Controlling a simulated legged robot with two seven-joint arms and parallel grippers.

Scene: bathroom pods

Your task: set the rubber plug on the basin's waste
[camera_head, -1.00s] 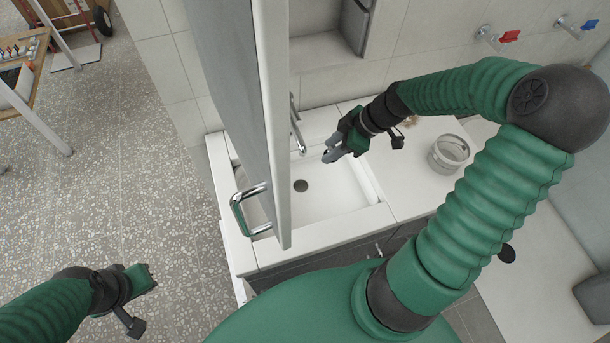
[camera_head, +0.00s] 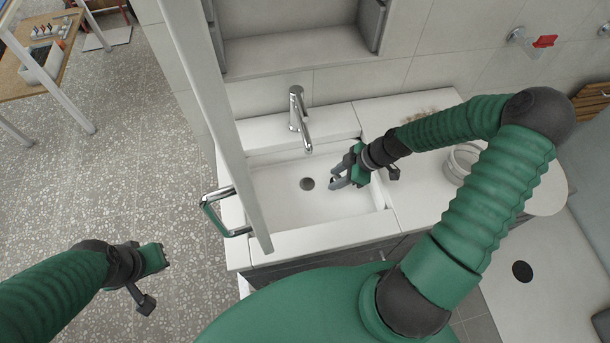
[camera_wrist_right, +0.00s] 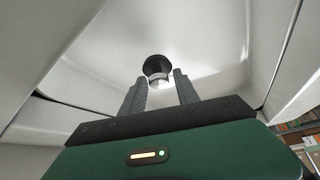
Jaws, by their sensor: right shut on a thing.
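The white rectangular basin (camera_head: 270,190) is set in the counter, with its dark round waste (camera_head: 307,184) uncovered in the floor. My right gripper (camera_head: 335,184) is over the basin, just right of the waste in the head view. I cannot tell the plug's height above the basin floor. My left gripper (camera_head: 160,260) hangs over the floor at the left, away from the basin; its fingers are unclear.
A chrome tap (camera_head: 298,115) stands behind the basin. An upright pale panel (camera_head: 225,120) with a chrome handle (camera_head: 222,210) blocks the basin's left side. A clear container (camera_head: 460,162) stands on the counter at the right, partly behind my arm.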

